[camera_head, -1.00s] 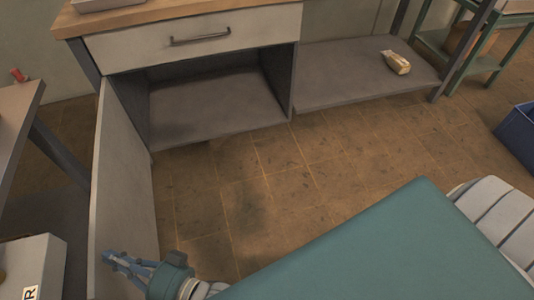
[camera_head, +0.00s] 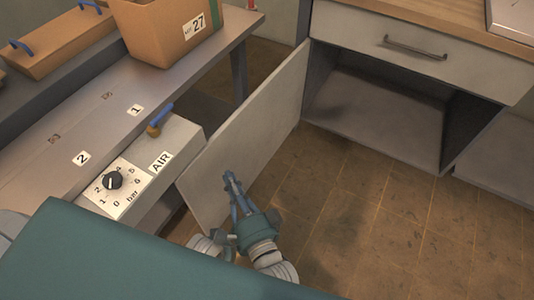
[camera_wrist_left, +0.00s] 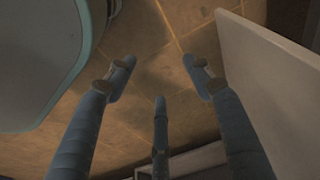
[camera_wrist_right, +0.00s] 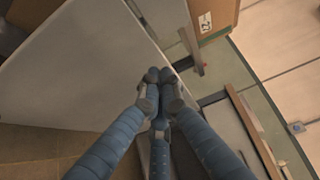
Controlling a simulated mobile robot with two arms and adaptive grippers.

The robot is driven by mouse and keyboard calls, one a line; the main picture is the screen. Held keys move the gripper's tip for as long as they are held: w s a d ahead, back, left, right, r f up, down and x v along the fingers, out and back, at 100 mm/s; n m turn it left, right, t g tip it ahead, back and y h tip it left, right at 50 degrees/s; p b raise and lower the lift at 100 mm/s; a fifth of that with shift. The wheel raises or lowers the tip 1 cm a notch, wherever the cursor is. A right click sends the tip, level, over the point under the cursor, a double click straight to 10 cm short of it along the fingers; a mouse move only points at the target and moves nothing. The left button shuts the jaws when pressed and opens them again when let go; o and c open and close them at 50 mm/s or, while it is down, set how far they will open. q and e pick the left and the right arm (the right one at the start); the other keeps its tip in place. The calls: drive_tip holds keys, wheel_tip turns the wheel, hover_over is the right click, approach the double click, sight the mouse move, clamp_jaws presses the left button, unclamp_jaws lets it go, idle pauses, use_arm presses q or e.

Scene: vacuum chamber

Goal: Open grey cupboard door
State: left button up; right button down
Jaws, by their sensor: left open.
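The grey cupboard door (camera_head: 250,135) stands swung wide open at the left of the cupboard (camera_head: 375,112), whose empty lower compartment shows. My right gripper (camera_head: 230,177) is in front of the door's lower near part in the head view. In the right wrist view its fingertips (camera_wrist_right: 158,76) are together with nothing visible between them, close to the door's edge (camera_wrist_right: 70,60); I cannot tell whether they touch it. My left gripper (camera_wrist_left: 160,72) is open and empty above the floor, with a pale panel (camera_wrist_left: 265,90) to its right. It is not visible in the head view.
A bench (camera_head: 60,140) on the left carries a cardboard box (camera_head: 165,30) marked 27. A grey AIR box (camera_head: 150,160) with a dial and blue-handled valve sits close beside the door's near edge. A drawer (camera_head: 400,45) is above the compartment. Tiled floor (camera_head: 390,235) is clear at the right.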

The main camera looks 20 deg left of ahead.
use_arm(q)
drive_tip(key=f, duration=0.1)
drive_tip(key=s+f, duration=0.1)
drive_tip(key=s+f+p, duration=0.1)
drive_tip(key=shift+d+f, duration=0.15)
drive_tip(key=shift+f, duration=0.25)
use_arm(e)
drive_tip(key=s+a+v, duration=0.1)
drive_tip(key=v, duration=0.9)
drive_tip(key=shift+s, duration=0.25)
